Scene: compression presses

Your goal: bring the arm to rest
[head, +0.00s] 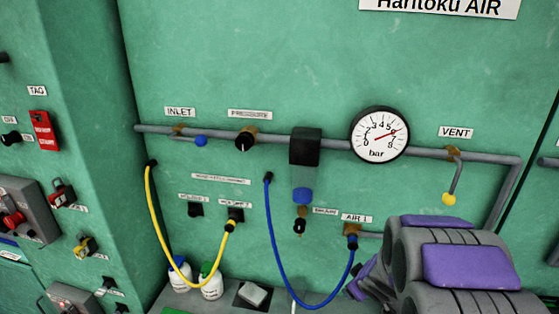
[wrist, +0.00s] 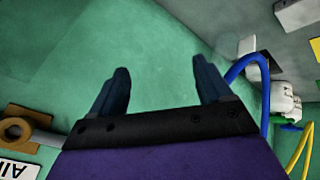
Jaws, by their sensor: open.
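My gripper (wrist: 162,88) is open and empty in the wrist view, its two dark fingers spread apart in front of the green panel. In the head view my grey and purple arm (head: 470,265) is folded at the lower right, in front of the panel. My fingertips cannot be made out clearly there. In the wrist view a blue hose (wrist: 256,58) passes just to the right of the right finger, and I cannot tell whether they touch.
The green panel (head: 300,60) carries a pipe, a pressure gauge (head: 380,134), a yellow vent handle (head: 449,199), a blue hose (head: 274,240) and a yellow hose (head: 155,220). White bottles (head: 211,284) stand on a ledge below.

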